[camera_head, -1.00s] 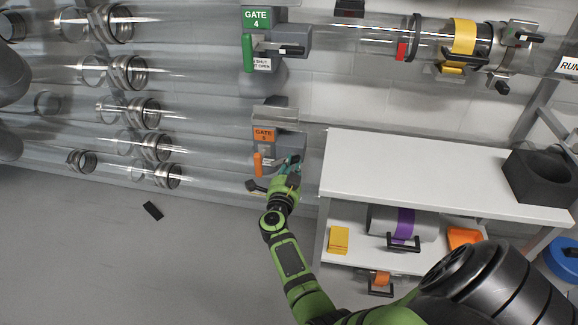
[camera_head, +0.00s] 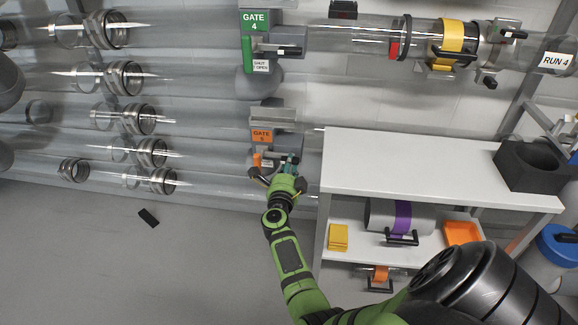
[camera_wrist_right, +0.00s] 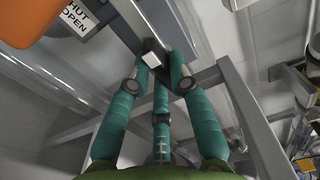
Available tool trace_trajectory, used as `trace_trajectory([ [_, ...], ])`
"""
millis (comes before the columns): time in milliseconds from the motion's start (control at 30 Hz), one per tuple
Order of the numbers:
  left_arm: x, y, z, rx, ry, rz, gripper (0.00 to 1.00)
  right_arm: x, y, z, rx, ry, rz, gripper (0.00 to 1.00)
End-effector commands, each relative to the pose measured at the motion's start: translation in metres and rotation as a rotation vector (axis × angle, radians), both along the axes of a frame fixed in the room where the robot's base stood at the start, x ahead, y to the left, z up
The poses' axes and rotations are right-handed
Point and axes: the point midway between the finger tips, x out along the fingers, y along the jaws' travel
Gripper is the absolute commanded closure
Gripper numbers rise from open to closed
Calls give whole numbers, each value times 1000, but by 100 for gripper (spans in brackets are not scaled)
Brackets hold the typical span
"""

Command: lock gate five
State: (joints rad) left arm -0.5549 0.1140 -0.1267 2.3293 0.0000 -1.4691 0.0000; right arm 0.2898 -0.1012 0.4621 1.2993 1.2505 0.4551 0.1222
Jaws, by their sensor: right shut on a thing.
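Gate five (camera_head: 262,136) is the lower grey housing with an orange label, set on a clear tube below gate four. An orange tab (camera_head: 257,159) hangs at its left side. My right gripper (camera_head: 289,162) is at the front of gate five. In the right wrist view its teal fingers (camera_wrist_right: 157,75) are shut around a dark handle with a pale end (camera_wrist_right: 154,58), just below a grey metal bar. The fingers hide much of the handle. A large orange part (camera_wrist_right: 38,20) and a SHUT/OPEN plate (camera_wrist_right: 78,18) show beside it. My left gripper is not in view.
Gate four (camera_head: 258,22), with a green tab and dark handle, is above. A white table (camera_head: 400,165) stands right, with a dark block (camera_head: 528,166) on top and a purple-banded cylinder (camera_head: 402,215) on its shelf. A small black piece (camera_head: 149,217) lies on open floor.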

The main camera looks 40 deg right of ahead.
Motion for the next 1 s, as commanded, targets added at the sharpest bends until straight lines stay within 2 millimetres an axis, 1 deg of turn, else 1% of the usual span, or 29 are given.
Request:
trace_trajectory([
  [367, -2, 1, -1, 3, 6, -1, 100, 1, 0, 1, 10, -13, 2, 100],
  [400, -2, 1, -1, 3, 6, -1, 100, 1, 0, 1, 10, -13, 2, 75],
  [433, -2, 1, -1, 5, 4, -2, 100, 1, 0, 1, 10, -13, 2, 63],
  [467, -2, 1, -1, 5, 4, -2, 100, 1, 0, 1, 9, -12, 2, 55],
  [833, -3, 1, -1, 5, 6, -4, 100, 0, 0, 1, -1, 2, 1, 55],
  [1000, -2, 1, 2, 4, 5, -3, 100, 0, 1, 1, -74, 87, 2, 55],
])
